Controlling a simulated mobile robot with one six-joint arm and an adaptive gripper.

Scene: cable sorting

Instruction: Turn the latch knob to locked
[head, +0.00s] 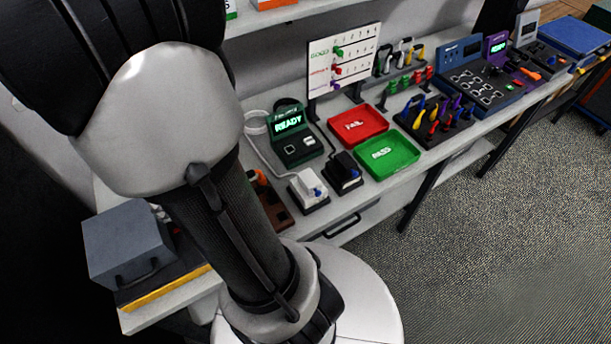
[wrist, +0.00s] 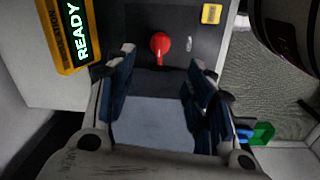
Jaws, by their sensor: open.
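In the wrist view a red knob (wrist: 160,44) sits on a dark panel (wrist: 190,20), its tapered end pointing down in the picture. My gripper (wrist: 160,75) is open and empty. Its two blue-padded fingers stand left and right below the knob in the picture, apart from it. A light grey-blue surface shows between the fingers. I cannot read any lock marking by the knob. In the head view my arm covers much of the left side, and I cannot make out the knob or my gripper there.
A yellow-edged display reading READY (wrist: 72,30) stands left of the knob, and a yellow label (wrist: 211,14) to its right. In the head view a grey box (head: 125,240) is at the bench's left end. Red (head: 358,125) and green (head: 388,155) trays lie mid-bench.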

